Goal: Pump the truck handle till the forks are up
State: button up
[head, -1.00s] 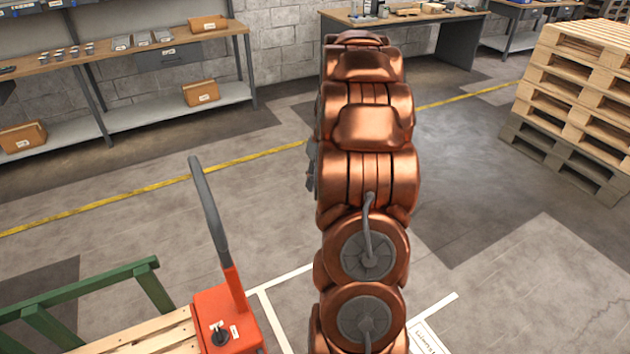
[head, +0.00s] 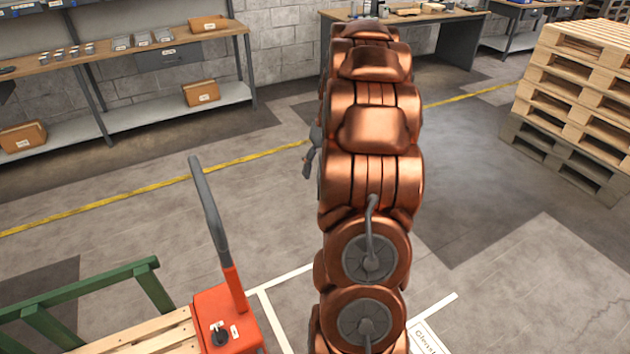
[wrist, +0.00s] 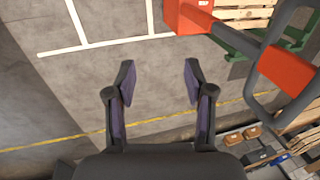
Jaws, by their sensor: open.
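The truck handle (head: 208,205) is a grey bar on an orange base, standing nearly upright at the lower left of the head view. The orange truck body (head: 228,318) sits at its foot, against a pallet. In the head view my arm hides most of the gripper. The forks are not visible.
A green frame (head: 80,292) and wooden slats (head: 140,336) adjoin the truck. A shelf bench (head: 150,58) stands at the back left. Stacked pallets (head: 580,85) stand at the right. The grey floor between them is largely clear, with a yellow line (head: 130,198).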

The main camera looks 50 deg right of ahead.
jog(key=v, duration=0.8)
